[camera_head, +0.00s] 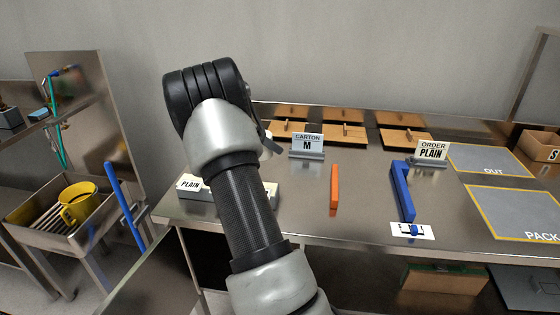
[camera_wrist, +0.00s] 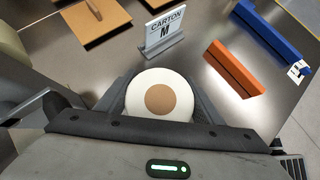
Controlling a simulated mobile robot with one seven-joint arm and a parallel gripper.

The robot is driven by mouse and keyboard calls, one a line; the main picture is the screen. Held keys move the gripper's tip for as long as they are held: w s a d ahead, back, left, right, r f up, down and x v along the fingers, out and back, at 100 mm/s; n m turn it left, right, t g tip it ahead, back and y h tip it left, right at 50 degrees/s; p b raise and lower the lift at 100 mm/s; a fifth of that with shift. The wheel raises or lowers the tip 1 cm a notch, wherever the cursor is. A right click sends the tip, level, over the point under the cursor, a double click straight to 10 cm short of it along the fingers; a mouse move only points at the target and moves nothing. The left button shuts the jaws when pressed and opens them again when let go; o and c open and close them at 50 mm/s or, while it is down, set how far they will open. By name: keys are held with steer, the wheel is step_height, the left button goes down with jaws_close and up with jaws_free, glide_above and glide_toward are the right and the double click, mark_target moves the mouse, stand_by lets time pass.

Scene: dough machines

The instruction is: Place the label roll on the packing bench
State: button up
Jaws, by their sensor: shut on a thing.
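The label roll (camera_wrist: 138,92), a white disc with a brown core, sits between the two fingers of my gripper (camera_wrist: 160,92) in the wrist view. My gripper is shut on it, above the steel packing bench (camera_head: 300,217). In the head view my own arm hides most of the gripper and roll, over the left part of the bench. Whether the roll touches the bench top cannot be told.
A "CARTON M" sign (camera_head: 306,146) stands behind an orange bar (camera_head: 334,187). A blue bar (camera_head: 402,190) and an "ORDER PLAIN" sign (camera_head: 432,151) are further right. Flat brown cartons (camera_head: 344,133) lie at the back. Marked OUT (camera_head: 490,160) and PACK (camera_head: 515,210) areas look empty.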

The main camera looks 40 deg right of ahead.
step_height(320, 180, down, 7)
steer(key=shift+f+b, duration=0.1)
steer(key=shift+b, duration=0.65)
steer(key=shift+f, duration=0.2)
steer(key=o, duration=1.3)
steer(key=shift+c, duration=0.2)
